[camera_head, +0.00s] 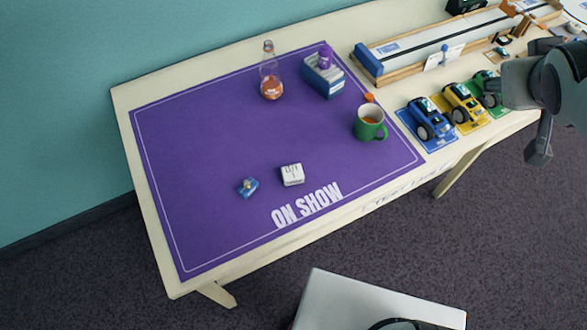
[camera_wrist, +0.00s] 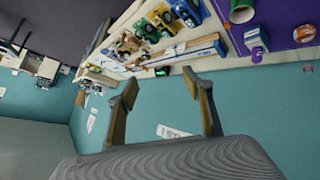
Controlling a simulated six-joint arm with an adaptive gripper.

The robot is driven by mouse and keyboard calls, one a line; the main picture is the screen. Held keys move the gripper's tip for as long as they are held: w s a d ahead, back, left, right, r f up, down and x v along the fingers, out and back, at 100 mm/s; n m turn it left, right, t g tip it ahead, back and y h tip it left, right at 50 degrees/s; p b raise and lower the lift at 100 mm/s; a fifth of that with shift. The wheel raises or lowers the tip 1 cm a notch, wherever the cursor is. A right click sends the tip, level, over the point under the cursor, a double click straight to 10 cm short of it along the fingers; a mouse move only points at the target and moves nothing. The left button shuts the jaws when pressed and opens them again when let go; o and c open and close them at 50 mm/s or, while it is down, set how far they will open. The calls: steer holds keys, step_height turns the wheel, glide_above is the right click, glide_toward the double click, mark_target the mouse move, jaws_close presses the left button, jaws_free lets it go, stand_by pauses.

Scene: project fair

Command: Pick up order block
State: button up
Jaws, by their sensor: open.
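A small white block (camera_head: 292,174) with dark markings on top sits on the purple mat (camera_head: 215,130), near the ON SHOW lettering. It looks most like the order block, but the markings are too small to read. The wrist view does not clearly show it. My gripper (camera_head: 539,140) hangs at the right of the head view, well away from the block, beyond the toy cars. In the wrist view my gripper (camera_wrist: 160,80) has its two fingers spread with nothing between them.
A small blue object (camera_head: 248,187) lies left of the block. A green mug (camera_head: 369,123), a flask with orange liquid (camera_head: 271,78) and a blue box (camera_head: 323,77) stand farther back. Toy cars (camera_head: 428,122) and a wooden track (camera_head: 440,46) fill the right. The mat's left is clear.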

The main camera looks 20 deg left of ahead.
steer(key=w+a+f+n+t+y, duration=0.1)
steer(key=w+a+n+y, duration=0.2)
steer(key=w, duration=0.5)
steer(key=w+a+n+t, duration=0.1)
steer(key=w+a+n, duration=0.2)
steer(key=w+a, duration=0.35)
steer(key=w+a+f+n+g+y, duration=0.2)
steer(key=w+a+f+n+y, duration=0.5)
steer(key=a+f, duration=0.35)
steer(key=s+a+f+n+g+y, duration=0.2)
steer(key=s+a+f+g, duration=0.15)
steer(key=a+f, duration=0.2)
steer(key=s+a+f+n+g+y, duration=0.1)
steer(key=s+a+f+n+g, duration=0.2)
steer(key=f, duration=0.4)
steer(key=s+f+n+g, duration=0.1)
steer(key=s+f+g, duration=0.2)
steer(key=s+f, duration=0.1)
steer(key=s+f+n+g, duration=0.1)
steer(key=s+f+g, duration=0.3)
steer(key=s, duration=0.2)
steer(key=s+f+n+g, duration=0.1)
steer(key=s+f+g, duration=0.2)
steer(key=s+f, duration=0.1)
steer(key=shift+s+a, duration=0.25)
steer(key=shift+s, duration=0.6)
steer(key=shift+a, duration=0.1)
